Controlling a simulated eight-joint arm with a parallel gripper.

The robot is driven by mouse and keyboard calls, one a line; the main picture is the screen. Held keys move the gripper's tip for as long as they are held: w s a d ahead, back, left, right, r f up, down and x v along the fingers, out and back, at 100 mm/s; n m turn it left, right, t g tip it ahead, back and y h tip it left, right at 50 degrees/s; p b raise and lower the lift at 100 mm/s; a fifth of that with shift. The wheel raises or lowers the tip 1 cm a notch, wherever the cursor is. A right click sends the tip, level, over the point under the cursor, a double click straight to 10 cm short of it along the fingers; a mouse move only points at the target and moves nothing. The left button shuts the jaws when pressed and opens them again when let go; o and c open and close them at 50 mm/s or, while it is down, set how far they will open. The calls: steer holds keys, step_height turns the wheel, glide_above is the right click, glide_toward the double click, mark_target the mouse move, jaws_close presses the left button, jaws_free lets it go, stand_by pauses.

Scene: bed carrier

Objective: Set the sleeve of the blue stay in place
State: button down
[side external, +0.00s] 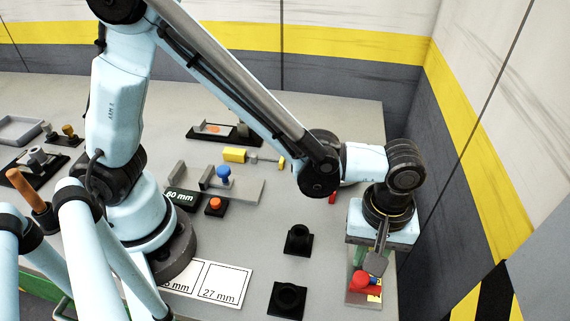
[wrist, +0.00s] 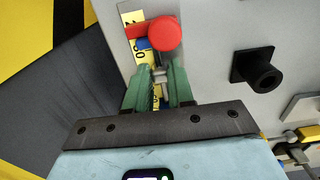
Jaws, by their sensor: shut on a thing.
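My gripper (wrist: 160,85) points down at the right end of the table, its two green fingers closed around a small grey metal piece (wrist: 160,75). I cannot tell whether this piece is the sleeve. A round red knob (wrist: 165,33) lies just beyond the fingertips, with a red arm to its left and a blue part (wrist: 143,43) partly hidden beneath it. The red knob also shows in the side view (side external: 359,281), below my gripper. These parts sit over a pale plate with a yellow numbered scale (wrist: 132,17). My fingers hide part of the scale.
Two black sockets (side external: 299,240) (side external: 287,301) stand left of my gripper. A blue knob (side external: 223,173) on a grey bracket, a 60 mm block (side external: 182,199) and an orange button (side external: 215,204) are mid-table. Size cards (side external: 222,283) lie in front. A striped wall (side external: 455,115) stands close on the right.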

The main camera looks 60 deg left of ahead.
steer(key=c, duration=1)
jaws_free()
steer(key=shift+o, duration=0.2)
step_height(320, 180, up, 12)
steer(key=shift+c, duration=0.3)
